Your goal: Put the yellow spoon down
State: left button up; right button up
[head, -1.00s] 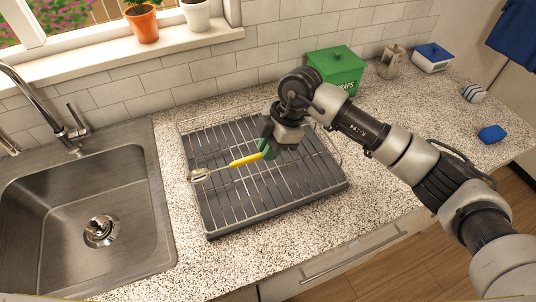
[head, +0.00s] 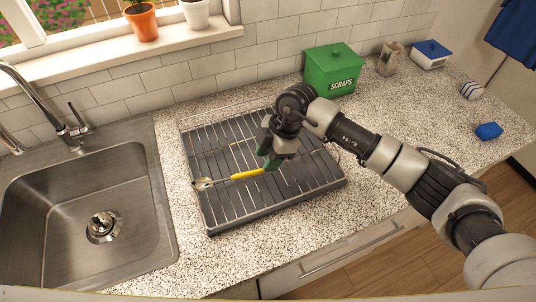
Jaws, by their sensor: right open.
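The yellow spoon (head: 246,175) lies across the wires of the dish rack (head: 213,217), its metal bowl to the left and its yellow handle to the right. My right gripper (head: 268,160) is open above the rack, close to the right end of the handle. Its green-tipped fingers are near the handle's end; whether they still touch it I cannot tell. My left gripper is not in view.
The sink (head: 85,215) is left of the rack. A green scraps bin (head: 334,69) stands behind it at the wall. A blue sponge (head: 488,131) lies at the right. The counter between rack and sponge is clear, apart from my arm above it.

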jog(key=b+v, duration=0.2)
jog(key=v, duration=1)
